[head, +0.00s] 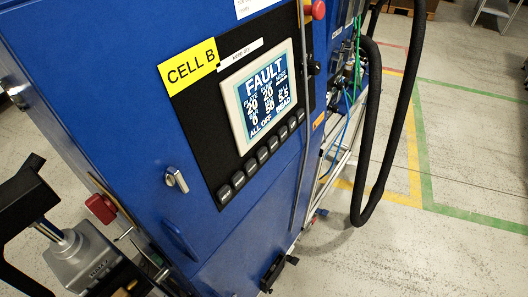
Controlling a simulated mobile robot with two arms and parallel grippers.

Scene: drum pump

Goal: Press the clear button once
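The blue cabinet (130,100) has a black control panel (198,128) with a lit screen (265,96). The screen reads FAULT at the top, with columns of numbers and ALL OFF and BEAD at the bottom. A slanted row of several dark buttons (262,154) runs below the screen on the panel. Their labels are too small to read, so I cannot tell which is the clear button. Nothing covers the row or touches it. I see neither of my grippers for certain in the head view.
A silver latch (176,180) and red knobs (101,208) (315,10) stick out. A grey housing (84,260) with black parts stands lower left. A thick black hose (371,150) hangs right; open floor lies beyond.

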